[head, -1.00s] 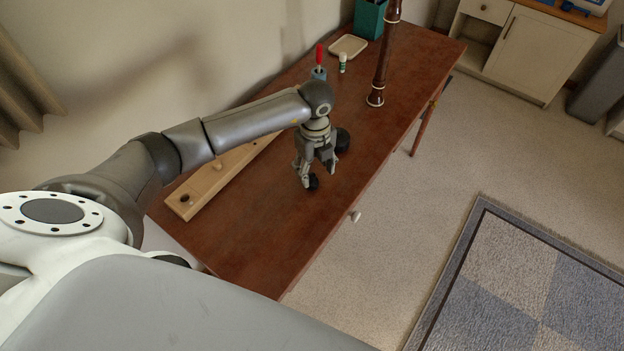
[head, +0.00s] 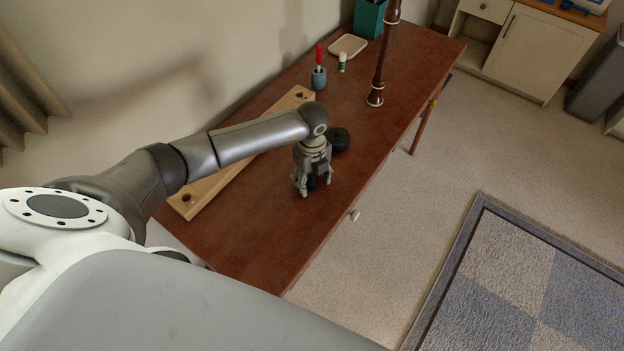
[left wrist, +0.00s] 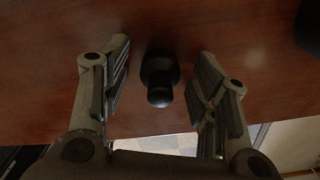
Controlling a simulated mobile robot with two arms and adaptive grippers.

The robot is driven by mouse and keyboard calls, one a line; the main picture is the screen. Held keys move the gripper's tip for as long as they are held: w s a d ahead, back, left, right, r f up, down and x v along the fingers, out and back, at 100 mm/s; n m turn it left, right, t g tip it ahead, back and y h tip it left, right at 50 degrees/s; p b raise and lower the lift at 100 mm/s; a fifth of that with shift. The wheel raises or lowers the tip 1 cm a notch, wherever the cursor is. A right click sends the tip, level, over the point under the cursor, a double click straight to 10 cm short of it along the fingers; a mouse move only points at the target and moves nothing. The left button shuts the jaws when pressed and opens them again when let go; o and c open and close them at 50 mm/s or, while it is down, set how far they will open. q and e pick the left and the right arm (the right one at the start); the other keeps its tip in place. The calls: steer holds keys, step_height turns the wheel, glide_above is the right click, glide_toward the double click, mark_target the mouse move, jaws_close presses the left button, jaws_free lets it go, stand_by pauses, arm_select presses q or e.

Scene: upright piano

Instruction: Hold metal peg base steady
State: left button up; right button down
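A small dark peg with a round base (left wrist: 160,72) stands on the table and shows between my fingers in the left wrist view; it looks like the metal peg base. In the head view it is mostly hidden by the gripper, with a dark part (head: 314,181) showing. My left gripper (head: 313,188) points down over it near the table's front edge. In the left wrist view the gripper (left wrist: 163,85) is open, with a finger on each side of the peg and a visible gap to both. My right gripper is not in view.
A black round object (head: 339,139) sits just behind the gripper. A long wooden board (head: 215,184) with holes lies along the wall side of the table (head: 262,240). A blue cup (head: 318,80) with a red-handled tool and a tall brown woodwind (head: 382,65) stand farther back.

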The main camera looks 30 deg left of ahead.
arm_select(q)
steer(key=c, duration=0.8)
steer(key=shift+o, duration=0.2)
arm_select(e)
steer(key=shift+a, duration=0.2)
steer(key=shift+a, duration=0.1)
arm_select(q)
steer(key=shift+r, duration=0.15)
